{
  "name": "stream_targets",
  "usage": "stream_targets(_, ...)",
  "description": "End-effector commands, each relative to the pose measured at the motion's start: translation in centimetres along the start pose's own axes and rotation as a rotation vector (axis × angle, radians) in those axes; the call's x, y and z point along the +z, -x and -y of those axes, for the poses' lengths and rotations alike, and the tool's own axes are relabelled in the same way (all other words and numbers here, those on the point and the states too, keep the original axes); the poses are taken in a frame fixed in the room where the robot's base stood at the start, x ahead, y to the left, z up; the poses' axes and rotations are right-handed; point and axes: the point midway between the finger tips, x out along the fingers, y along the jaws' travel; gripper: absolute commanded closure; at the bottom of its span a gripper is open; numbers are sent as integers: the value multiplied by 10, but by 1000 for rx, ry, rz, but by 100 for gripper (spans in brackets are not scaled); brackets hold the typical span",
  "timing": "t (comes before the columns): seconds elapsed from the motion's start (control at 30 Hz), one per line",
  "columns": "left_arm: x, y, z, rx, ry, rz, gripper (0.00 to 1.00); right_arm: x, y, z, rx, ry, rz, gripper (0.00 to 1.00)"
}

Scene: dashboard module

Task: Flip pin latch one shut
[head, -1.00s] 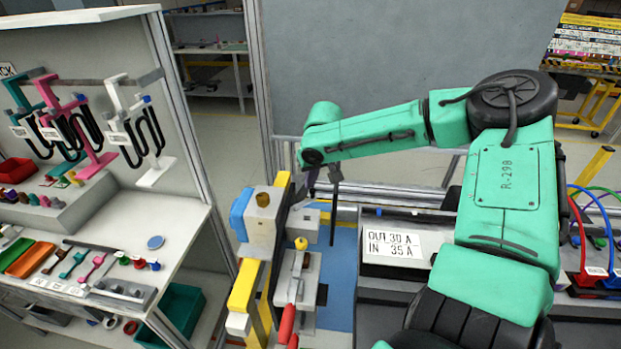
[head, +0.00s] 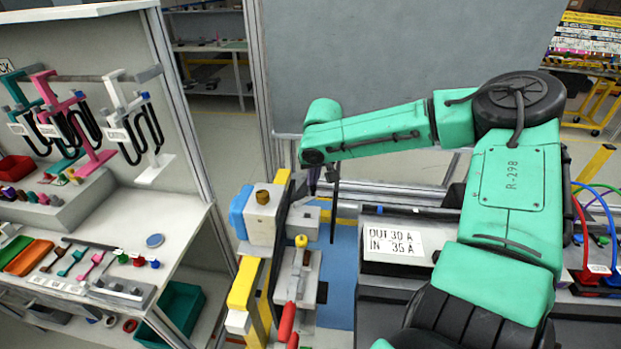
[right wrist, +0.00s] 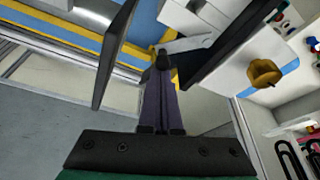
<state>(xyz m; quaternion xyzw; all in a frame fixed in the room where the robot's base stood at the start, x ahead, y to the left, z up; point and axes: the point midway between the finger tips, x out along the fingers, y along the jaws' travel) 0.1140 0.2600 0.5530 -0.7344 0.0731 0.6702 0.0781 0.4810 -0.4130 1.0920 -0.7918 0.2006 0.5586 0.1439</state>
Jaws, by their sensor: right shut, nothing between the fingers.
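The dashboard fixture stands at the centre of the head view, with a pale block (head: 262,222), a blue side piece, a brass knob (head: 262,197), a yellow knob (head: 301,241) and a red handle (head: 287,322). I cannot tell which part is pin latch one. My right gripper (head: 312,184) points down just behind the block, partly hidden by its plates. In the right wrist view its dark fingers (right wrist: 163,70) are together and empty, close to a grey metal piece (right wrist: 185,44). The brass knob (right wrist: 264,73) lies to their right, apart from them. My left gripper is out of view.
A white shelf unit (head: 175,228) with hanging coloured racks and small parts stands at the left. A box labelled OUT 30 A / IN 35 A (head: 395,243) stands right of the fixture, below my right arm. A grey panel (head: 400,60) stands behind.

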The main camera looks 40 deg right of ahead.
Motion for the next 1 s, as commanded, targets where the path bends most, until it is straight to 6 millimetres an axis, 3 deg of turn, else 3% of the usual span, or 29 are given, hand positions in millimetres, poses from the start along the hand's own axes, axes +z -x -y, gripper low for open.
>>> stream_targets(0.27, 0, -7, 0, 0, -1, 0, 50, 7, 1, -3, 34, -106, -1, 100)
stream_targets(0.83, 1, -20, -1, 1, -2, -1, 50, 32, 10, -8, 175, -533, -8, 100)
stream_targets(1.0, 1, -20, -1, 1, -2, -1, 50, 35, 11, -8, 177, -545, -8, 100)
